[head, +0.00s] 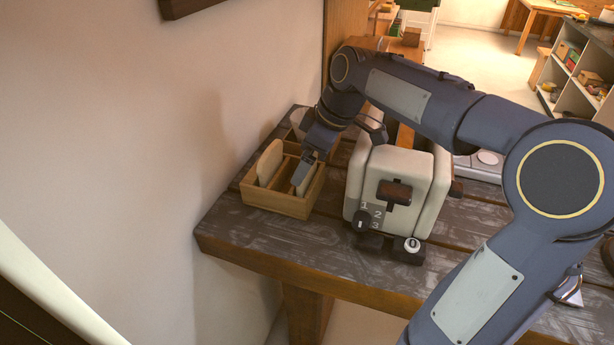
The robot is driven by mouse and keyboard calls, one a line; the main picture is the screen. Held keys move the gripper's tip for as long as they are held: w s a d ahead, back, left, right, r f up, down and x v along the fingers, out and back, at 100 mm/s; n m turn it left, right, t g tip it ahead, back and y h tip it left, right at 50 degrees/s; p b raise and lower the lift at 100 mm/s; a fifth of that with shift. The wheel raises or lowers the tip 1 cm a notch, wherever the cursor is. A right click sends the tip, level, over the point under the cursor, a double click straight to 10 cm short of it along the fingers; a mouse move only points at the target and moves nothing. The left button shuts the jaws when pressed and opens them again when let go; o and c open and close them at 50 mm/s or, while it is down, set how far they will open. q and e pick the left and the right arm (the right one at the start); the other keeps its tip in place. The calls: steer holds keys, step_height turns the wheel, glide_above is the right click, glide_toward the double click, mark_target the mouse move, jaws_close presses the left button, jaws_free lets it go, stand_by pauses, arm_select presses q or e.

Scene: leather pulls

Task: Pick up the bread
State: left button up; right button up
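A wooden box (277,204) with compartments stands on the left end of the dark table. A bread slice (269,162) stands upright in its left front compartment. Another bread slice (309,181) is in the compartment to the right, partly hidden by my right gripper (301,178). A pale rounded shape, perhaps more bread, shows at the back of the box. My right arm reaches in from the right, and its gripper points down at the right slice. Whether its fingers are around the slice or only beside it is hidden. My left gripper is out of view.
A cream toaster (402,178) with dark knobs and a lever stands just right of the box, under my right arm. The table (275,247) is bare in front of the box. A wall (140,130) rises close on the left.

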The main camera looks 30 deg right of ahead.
steer(key=shift+c, duration=1.2)
steer(key=shift+r, duration=0.15)
